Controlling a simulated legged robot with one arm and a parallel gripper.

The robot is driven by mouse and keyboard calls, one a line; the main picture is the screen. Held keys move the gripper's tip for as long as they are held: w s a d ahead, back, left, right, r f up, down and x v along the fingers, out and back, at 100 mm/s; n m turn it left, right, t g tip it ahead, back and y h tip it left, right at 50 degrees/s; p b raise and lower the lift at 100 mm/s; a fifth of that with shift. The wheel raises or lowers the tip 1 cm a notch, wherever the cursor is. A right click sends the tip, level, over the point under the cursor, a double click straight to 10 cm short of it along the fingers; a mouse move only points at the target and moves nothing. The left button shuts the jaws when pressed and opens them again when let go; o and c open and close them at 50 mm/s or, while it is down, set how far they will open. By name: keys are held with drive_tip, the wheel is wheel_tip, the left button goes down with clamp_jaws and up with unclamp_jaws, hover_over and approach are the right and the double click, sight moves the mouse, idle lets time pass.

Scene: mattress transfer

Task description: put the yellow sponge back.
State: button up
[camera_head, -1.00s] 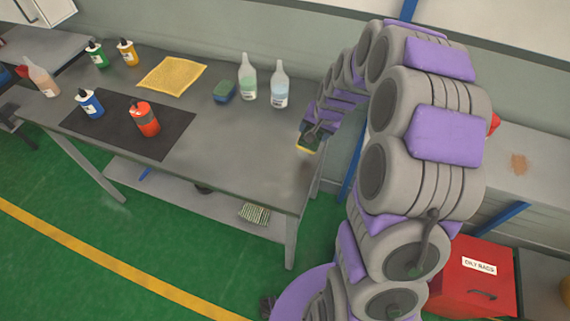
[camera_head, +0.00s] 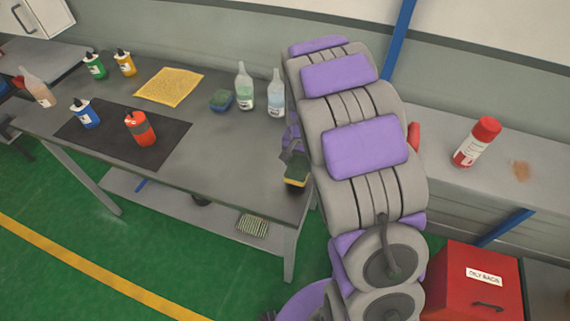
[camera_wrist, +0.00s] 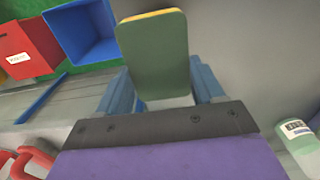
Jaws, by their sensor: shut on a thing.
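The yellow sponge (camera_head: 297,171), with a dark green scouring side, is in my gripper (camera_head: 291,158) near the right end of the grey table (camera_head: 225,165). In the wrist view the sponge (camera_wrist: 153,52) shows its green face with a thin yellow edge at the top. It stands between the blue fingers of my gripper (camera_wrist: 155,88), which is shut on it. Its lower part is hidden behind the gripper. I cannot tell how high it is above the table.
A blue-and-green sponge (camera_head: 221,100) lies beside two clear bottles (camera_head: 244,86), (camera_head: 276,93). A yellow cloth (camera_head: 169,87) lies further left. A bench with a red spray can (camera_head: 477,142) stands at right, with a red OILY RAGS bin (camera_head: 478,285) in front. The table's front middle is clear.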

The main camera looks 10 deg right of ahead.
drive_tip(key=w+a, duration=0.3)
drive_tip(key=shift+w+a+f+b, duration=0.2)
drive_tip(key=shift+a+b, duration=0.05)
drive_tip(key=shift+b, duration=0.1)
wheel_tip(320, 180, down, 4)
drive_tip(key=shift+r+b, duration=0.15)
drive_tip(key=shift+b, duration=0.45)
drive_tip(key=o, duration=0.9)
drive_tip(key=shift+o, duration=0.2)
wheel_tip(320, 180, up, 12)
drive_tip(key=p, duration=0.3)
drive_tip(key=s+r+n, duration=0.1)
drive_tip(key=s+r, duration=0.3)
drive_tip(key=s, duration=0.6)
drive_tip(key=s+r+n, duration=0.2)
drive_tip(key=s+r, duration=0.3)
drive_tip(key=s, duration=0.4)
drive_tip(key=s+n+g, duration=0.1)
drive_tip(key=s+n, duration=0.2)
drive_tip(key=s, duration=1.5)
drive_tip(key=shift+a+f+n+g, duration=0.15)
drive_tip(key=shift+a+n+g, duration=0.2)
drive_tip(key=shift+n+g, duration=0.05)
